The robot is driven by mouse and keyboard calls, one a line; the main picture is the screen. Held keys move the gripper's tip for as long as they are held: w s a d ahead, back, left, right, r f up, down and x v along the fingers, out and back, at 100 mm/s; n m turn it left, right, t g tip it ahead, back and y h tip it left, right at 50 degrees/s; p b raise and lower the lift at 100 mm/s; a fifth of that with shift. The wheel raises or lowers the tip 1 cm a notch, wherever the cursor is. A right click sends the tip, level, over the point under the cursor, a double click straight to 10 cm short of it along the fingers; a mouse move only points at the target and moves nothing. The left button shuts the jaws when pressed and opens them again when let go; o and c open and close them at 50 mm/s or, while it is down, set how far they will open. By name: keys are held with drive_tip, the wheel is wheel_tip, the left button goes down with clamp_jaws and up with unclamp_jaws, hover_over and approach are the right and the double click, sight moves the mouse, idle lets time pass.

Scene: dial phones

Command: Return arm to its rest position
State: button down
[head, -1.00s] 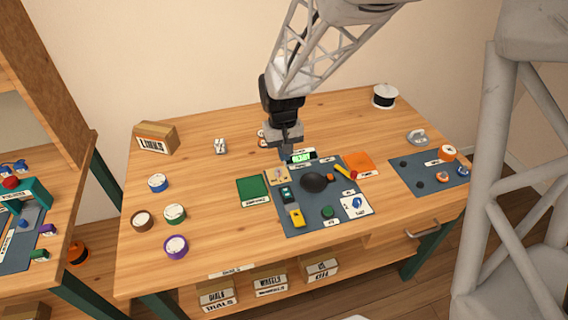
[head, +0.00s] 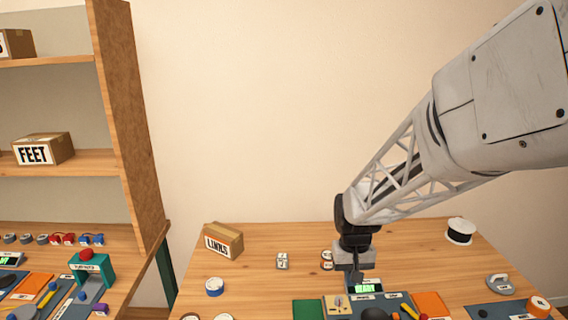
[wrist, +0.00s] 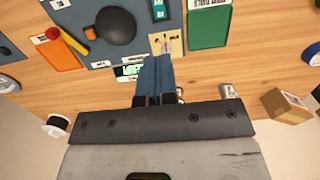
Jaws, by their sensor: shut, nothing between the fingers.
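My gripper (head: 354,276) hangs over the back of the wooden table (head: 265,265), just behind a blue-grey work mat. In the wrist view my gripper (wrist: 152,62) has its fingers together with nothing between them. My arm reaches in from the upper right in the head view. A small green-lit display (head: 366,288) sits near the fingertips; it also shows beside them in the wrist view (wrist: 130,72). I cannot tell the exact height of the fingertips above the table.
Around the gripper lie a green square (head: 308,309), an orange square (head: 431,304) and a dark round part (wrist: 115,25). A LINKS box (head: 223,240) and a white spool (head: 460,231) stand at the back. A shelf unit (head: 130,120) rises at left. The air above the table is open.

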drive_tip(key=s+r+t, duration=0.1)
drive_tip(key=s+r, duration=0.5)
drive_tip(key=s, duration=0.5)
drive_tip(key=s+r+t, duration=0.2)
drive_tip(key=s+r, duration=0.5)
drive_tip(key=s, duration=0.4)
drive_tip(key=shift+s+r+t, duration=0.2)
drive_tip(key=shift+r+t, duration=0.1)
drive_tip(key=c, duration=1.8)
unclamp_jaws()
drive_tip(key=shift+d, duration=0.1)
